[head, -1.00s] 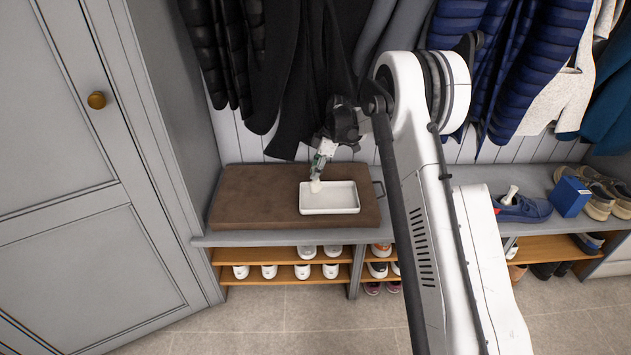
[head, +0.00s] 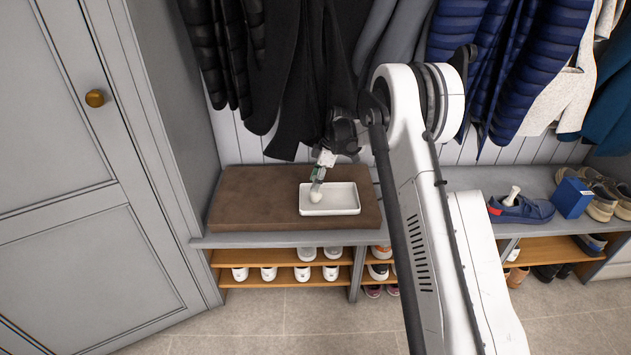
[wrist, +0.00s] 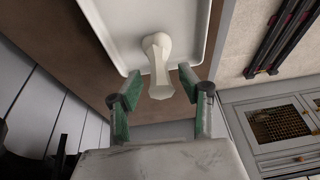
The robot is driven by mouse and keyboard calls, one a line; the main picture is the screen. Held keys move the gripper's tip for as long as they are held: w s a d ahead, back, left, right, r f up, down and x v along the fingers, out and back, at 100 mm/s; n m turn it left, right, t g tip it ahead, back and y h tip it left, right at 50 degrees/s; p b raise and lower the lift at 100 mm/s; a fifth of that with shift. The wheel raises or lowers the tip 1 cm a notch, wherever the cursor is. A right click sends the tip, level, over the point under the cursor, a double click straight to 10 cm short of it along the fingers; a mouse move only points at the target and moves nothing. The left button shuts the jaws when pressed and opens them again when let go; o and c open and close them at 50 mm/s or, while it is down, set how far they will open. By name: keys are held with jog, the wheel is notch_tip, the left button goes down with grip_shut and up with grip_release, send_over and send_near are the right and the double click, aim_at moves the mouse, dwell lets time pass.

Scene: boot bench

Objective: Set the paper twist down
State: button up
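A pale paper twist (wrist: 157,50) with a rounded head and flared end shows in the wrist view over the white tray (wrist: 95,25). In the head view the twist (head: 315,193) is at the tray's left part, apparently resting in the tray (head: 345,204). My gripper (wrist: 160,74) has its green-padded fingers spread around the twist's flared end, with a gap on each side. In the head view my gripper (head: 319,175) points down just above the twist. Its fingers partly hide the twist's top there.
The tray stands on a brown cushion (head: 250,200) on the grey bench. To the right, a blue shoe (head: 525,210) holds another pale twist (head: 511,195), beside a blue box (head: 572,198). Coats (head: 310,80) hang behind my gripper. A grey cabinet (head: 80,180) stands left.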

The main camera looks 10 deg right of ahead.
jog(key=p+v, duration=0.3)
jog(key=v, duration=0.9)
jog(key=s+a+r+m+t+h, duration=0.1)
jog(key=s+r+m, duration=0.1)
jog(key=s+r, duration=0.4)
jog(key=s+a+r+m, duration=0.1)
jog(key=s+r+m, duration=0.15)
jog(key=r, duration=0.55)
jog(key=s+a+r+m+t+h, duration=0.15)
jog(key=s+r+m, duration=0.25)
jog(key=s, duration=0.9)
jog(key=s+r+m+t+h, duration=0.1)
jog(key=s+r+m+t, duration=0.3)
jog(key=s, duration=0.9)
jog(key=s+f+m, duration=0.3)
jog(key=s+f, duration=0.1)
jog(key=s, duration=0.8)
jog(key=shift+s+d, duration=0.2)
jog(key=shift+d, duration=0.1)
jog(key=shift+r, duration=0.1)
